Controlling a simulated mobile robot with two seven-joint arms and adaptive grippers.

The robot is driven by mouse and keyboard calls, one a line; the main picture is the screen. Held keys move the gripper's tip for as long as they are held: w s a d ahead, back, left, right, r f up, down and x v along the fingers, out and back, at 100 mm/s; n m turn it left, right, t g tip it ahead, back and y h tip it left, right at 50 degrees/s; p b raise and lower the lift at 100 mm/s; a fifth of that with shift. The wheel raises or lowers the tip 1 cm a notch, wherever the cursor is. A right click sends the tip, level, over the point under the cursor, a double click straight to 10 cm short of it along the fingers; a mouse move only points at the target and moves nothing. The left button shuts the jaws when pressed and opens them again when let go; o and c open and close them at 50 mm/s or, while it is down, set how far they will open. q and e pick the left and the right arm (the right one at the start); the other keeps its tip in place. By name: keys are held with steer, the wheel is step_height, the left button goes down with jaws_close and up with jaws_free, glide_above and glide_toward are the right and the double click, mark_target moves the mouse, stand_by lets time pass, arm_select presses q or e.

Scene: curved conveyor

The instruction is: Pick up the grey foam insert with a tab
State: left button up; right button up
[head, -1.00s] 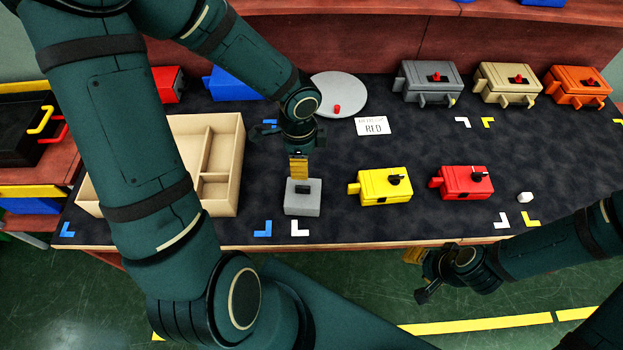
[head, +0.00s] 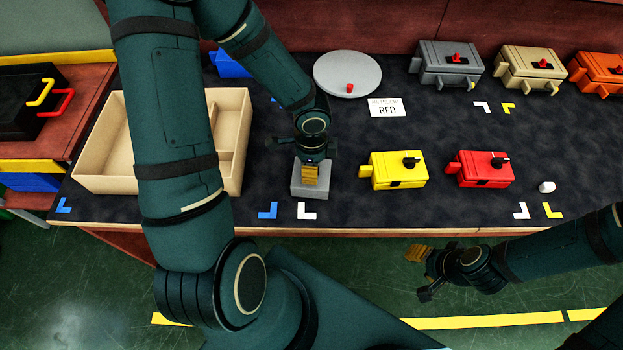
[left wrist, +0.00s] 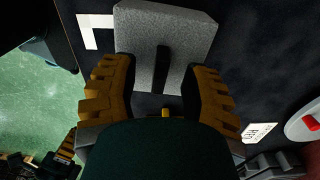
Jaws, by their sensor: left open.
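The grey foam insert (head: 308,190) lies on the dark table mat near the front edge, behind a white corner mark. In the left wrist view the foam insert (left wrist: 185,25) is a speckled grey block with a dark upright tab (left wrist: 162,68) at its middle. My left gripper (head: 311,178) is above the insert, pointing down, and covers part of it in the head view. In the left wrist view its ribbed yellow fingers (left wrist: 163,90) are apart, one on each side of the tab, with visible gaps. My right gripper (head: 416,254) hangs off the table's front edge; its finger spacing is unclear.
A yellow box (head: 394,170) and a red box (head: 484,169) stand right of the insert. A wooden divided tray (head: 110,185) is at left, partly behind my left arm. A round grey plate (head: 330,75) and a "RED" card (head: 388,107) lie farther back.

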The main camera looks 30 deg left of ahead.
arm_select(q)
steer(key=shift+f, duration=0.45)
jaws_close()
